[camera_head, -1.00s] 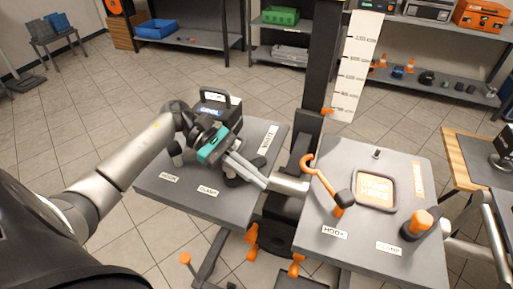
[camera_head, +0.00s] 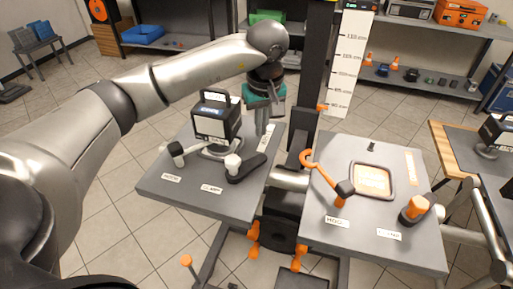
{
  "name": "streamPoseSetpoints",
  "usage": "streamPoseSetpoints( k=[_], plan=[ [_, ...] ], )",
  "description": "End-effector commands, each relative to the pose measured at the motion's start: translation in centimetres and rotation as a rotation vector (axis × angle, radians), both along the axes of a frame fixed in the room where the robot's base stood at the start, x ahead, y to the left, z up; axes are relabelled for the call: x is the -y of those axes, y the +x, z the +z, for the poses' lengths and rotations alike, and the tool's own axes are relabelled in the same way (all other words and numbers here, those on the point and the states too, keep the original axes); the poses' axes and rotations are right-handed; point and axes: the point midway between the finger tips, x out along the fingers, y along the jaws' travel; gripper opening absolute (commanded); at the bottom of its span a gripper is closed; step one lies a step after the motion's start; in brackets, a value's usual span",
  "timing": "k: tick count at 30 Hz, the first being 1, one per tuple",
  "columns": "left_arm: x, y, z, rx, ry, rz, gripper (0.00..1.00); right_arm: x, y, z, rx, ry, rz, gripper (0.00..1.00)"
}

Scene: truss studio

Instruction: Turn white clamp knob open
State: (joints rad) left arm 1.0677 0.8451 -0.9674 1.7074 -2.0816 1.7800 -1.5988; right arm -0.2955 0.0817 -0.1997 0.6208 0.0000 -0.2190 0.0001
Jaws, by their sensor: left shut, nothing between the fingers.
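The white clamp knob (camera_head: 232,162) is a short white cylinder on a dark clamp body (camera_head: 247,170) at the front of the left grey table, behind its label (camera_head: 211,188). It stands uncovered in view. My left gripper (camera_head: 262,131) has a teal body and fingers pointing down. It is shut and empty, up and to the right of the knob and apart from it, at the table's back right side. My right gripper is not in view.
The right table (camera_head: 315,215) holds an orange hook (camera_head: 322,175), a framed tray (camera_head: 388,190) and an orange clamp knob (camera_head: 417,206). A dark column (camera_head: 312,90) rises between them.

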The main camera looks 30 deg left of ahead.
Motion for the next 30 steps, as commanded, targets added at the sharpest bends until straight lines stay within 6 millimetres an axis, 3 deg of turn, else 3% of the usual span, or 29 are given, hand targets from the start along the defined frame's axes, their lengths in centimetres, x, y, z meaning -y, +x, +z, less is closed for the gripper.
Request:
streamPoseSetpoints(
  k=[4,8,14,24,30],
  plan=[
    [-1.4,1.1,1.6,0.054,0.103,-0.004,0.00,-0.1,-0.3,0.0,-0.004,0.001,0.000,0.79],
    [-1.8,1.3,1.5,0.063,0.128,-0.003,0.00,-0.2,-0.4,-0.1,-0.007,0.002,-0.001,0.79],
    [-2.5,1.9,-1.3,0.058,0.127,-0.002,0.00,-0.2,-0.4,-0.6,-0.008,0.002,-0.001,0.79],
    [-4.1,3.3,-8.1,0.059,0.125,-0.005,0.00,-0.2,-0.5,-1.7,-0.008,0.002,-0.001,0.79],
    [-2.1,1.6,-7.6,0.062,0.123,-0.008,0.00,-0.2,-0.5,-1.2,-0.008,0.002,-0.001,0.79]
  ],
)
